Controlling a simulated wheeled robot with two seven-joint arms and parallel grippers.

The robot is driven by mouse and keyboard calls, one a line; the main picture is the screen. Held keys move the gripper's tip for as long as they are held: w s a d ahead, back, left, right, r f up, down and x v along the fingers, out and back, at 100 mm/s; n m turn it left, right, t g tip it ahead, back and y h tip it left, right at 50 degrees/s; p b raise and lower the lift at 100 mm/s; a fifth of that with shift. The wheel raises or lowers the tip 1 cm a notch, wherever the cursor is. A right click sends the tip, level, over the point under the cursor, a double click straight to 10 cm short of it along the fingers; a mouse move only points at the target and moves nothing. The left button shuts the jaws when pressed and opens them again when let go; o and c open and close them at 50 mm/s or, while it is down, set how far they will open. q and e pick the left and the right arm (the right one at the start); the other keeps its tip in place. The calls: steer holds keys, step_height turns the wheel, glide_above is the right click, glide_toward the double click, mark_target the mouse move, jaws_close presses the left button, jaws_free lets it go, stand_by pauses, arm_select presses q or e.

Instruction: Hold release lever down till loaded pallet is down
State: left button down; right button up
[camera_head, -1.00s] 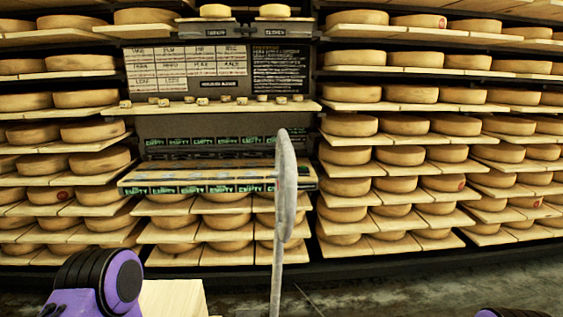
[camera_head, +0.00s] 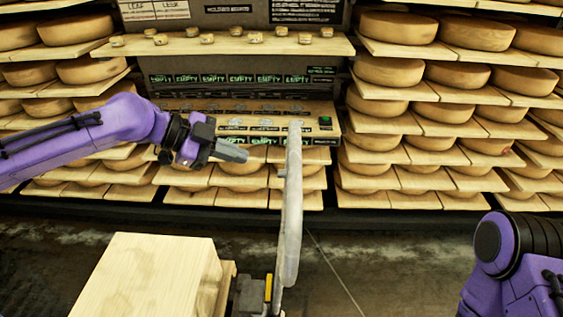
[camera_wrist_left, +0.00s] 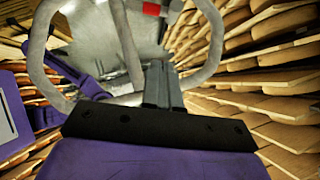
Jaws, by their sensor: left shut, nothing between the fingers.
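A grey metal loop handle (camera_head: 292,200) stands upright in the middle of the head view, seen nearly edge-on. In the left wrist view the loop handle (camera_wrist_left: 216,40) spreads wide, with a thin grey bar (camera_wrist_left: 128,45) inside it. I cannot tell whether that bar is the release lever. My left gripper (camera_head: 238,153) is shut and empty, just left of the handle's upper part; its fingers (camera_wrist_left: 160,72) point toward the loop in the wrist view. Contact is not clear. A pale wooden block-like load (camera_head: 150,275) stands low left of the handle; its pallet is mostly hidden.
Racks of cheese wheels (camera_head: 390,70) on boards fill the back. A panel with EMPTY labels (camera_head: 250,122) is behind the handle. A small yellow part (camera_head: 268,287) is at the handle's foot. My right arm (camera_head: 515,262) is at lower right; floor between is clear.

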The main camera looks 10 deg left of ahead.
arm_select(q)
steer(key=p, duration=0.3)
glide_above(279, 176)
steer(key=s, duration=0.4)
step_height(279, 176, down, 6)
steer(key=w+f, duration=0.2)
steer(key=f, duration=0.1)
steer(key=shift+d+f+p, duration=0.15)
steer(key=shift+d+p, duration=0.05)
steer(key=shift+p, duration=0.1)
steer(key=shift+s, duration=0.1)
arm_select(e)
steer(key=r, duration=0.3)
steer(key=shift+s+r, duration=0.2)
steer(key=shift+r, duration=0.05)
arm_select(q)
steer(key=shift+d, duration=0.1)
arm_select(e)
steer(key=shift+d, duration=0.1)
